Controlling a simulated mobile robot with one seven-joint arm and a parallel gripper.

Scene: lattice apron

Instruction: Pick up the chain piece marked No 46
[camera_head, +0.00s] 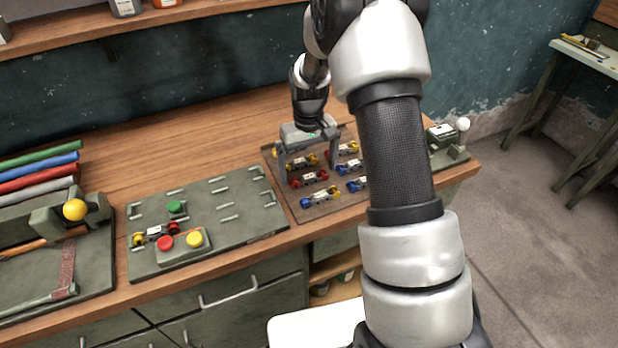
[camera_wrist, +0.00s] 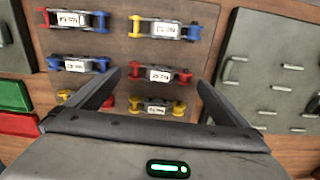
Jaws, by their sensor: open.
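Several chain pieces with small white labels lie in two columns on a brown tray (camera_head: 302,213). The labels are too small and upside down to read surely, so I cannot tell which is No 46. My gripper (camera_head: 308,176) is open and empty above the tray. In the wrist view, a red-ended piece (camera_wrist: 160,75) shows between my fingertips (camera_wrist: 160,79), with a yellow-ended piece (camera_wrist: 157,108) nearer the palm. A blue-and-yellow piece (camera_wrist: 165,29), a red-and-blue piece (camera_wrist: 78,20) and a blue-ended piece (camera_wrist: 78,65) lie around them.
A green slotted board (camera_head: 250,222) stands left of the tray, with another chain piece (camera_head: 155,234) and a button box (camera_head: 182,246) on it. A small device (camera_head: 442,134) with a white knob stands right of the tray. Bare bench lies behind the board.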

